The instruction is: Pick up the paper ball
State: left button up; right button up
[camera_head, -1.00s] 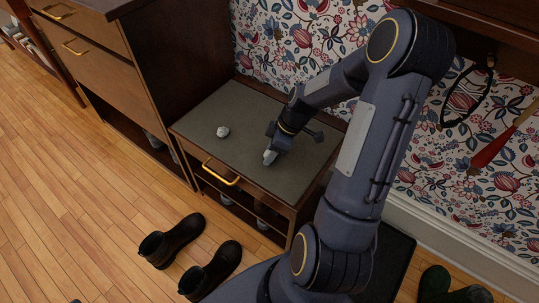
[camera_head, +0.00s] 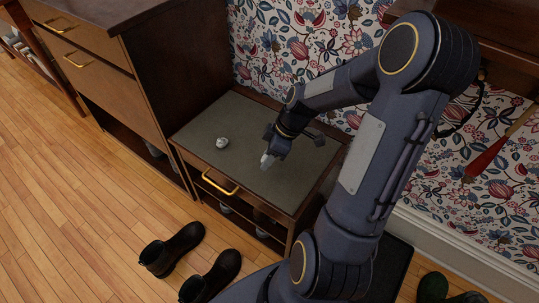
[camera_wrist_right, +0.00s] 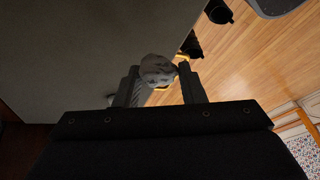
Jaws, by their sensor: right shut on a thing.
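The paper ball (camera_wrist_right: 157,70), a grey-white crumpled lump, sits between the two fingertips of my right gripper (camera_wrist_right: 160,82) in the right wrist view. It covers part of the bench edge and handle behind it. In the head view my right gripper (camera_head: 268,154) hangs over the middle of the bench top, with a small pale shape at its tip. The gripper is shut on the ball. My left gripper is not in view.
The low bench (camera_head: 260,185) has a grey top and a brass handle (camera_head: 218,182). Another small whitish lump (camera_head: 222,143) rests on it, left of my gripper. A tall drawer cabinet (camera_head: 150,80) stands at left. Dark boots (camera_head: 172,248) stand on the floor in front.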

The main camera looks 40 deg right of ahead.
jog(key=s+a+r+p, duration=0.2)
jog(key=s+a+r, duration=0.5)
jog(key=s+a, duration=0.1)
jog(key=shift+s, duration=0.15)
jog(key=shift+p, duration=0.35)
dwell(0.5)
